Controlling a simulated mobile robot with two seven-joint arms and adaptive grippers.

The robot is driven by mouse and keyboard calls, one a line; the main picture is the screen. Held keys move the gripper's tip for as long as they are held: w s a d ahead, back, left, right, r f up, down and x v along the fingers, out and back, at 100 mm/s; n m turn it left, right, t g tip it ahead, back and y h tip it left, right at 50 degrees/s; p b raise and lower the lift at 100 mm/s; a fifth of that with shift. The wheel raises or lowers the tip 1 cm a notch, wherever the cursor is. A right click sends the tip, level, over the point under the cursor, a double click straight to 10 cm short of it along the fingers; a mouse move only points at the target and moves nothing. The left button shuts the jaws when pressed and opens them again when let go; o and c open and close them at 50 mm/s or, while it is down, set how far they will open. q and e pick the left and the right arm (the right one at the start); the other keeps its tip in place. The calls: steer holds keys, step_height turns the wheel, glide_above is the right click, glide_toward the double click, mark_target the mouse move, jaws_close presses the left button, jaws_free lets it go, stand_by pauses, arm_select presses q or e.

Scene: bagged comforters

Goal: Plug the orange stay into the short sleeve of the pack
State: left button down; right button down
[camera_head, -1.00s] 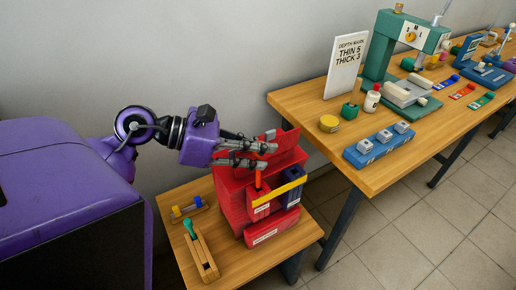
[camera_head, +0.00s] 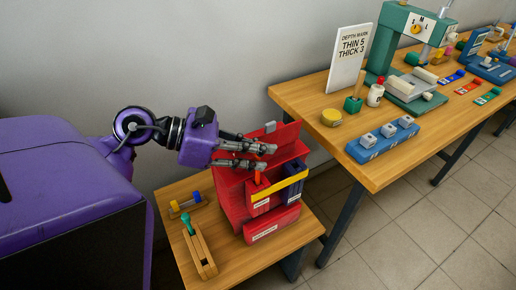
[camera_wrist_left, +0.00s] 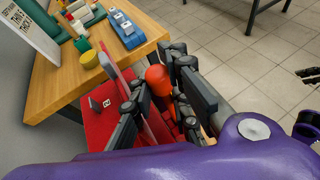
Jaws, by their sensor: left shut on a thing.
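The red pack (camera_head: 232,200) stands on the low wooden table, with a yellow band across its front and a dark blue part at its right. My left gripper (camera_head: 268,157) is above the pack's front sleeves, its fingers pointing right. It is shut on the orange stay (camera_head: 261,180), whose lower end is at the mouth of the red front sleeve (camera_head: 259,204). How deep it sits cannot be told. In the left wrist view the rounded orange stay (camera_wrist_left: 158,80) shows between the dark fingers. A dark finger-like piece at that view's right edge seems to be my right gripper (camera_wrist_left: 308,73); its jaws are unclear.
On the low table (camera_head: 228,262) are a wooden holder with a green-topped piece (camera_head: 199,248) and a small rack with blue and yellow pieces (camera_head: 186,205). The long workbench (camera_head: 400,165) at the right holds a depth sign (camera_head: 347,55), a green press (camera_head: 384,45) and a blue block tray (camera_head: 382,140).

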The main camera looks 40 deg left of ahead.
arm_select(q)
steer(key=shift+f, duration=0.4)
steer(key=c, duration=1.6)
jaws_free()
steer(key=shift+s+a+r, duration=0.1)
steer(key=shift+s+a+r, duration=0.1)
steer(key=shift+s+a, duration=0.05)
steer(key=shift+a, duration=0.05)
steer(key=v, duration=1.1)
steer(key=shift+s, duration=0.15)
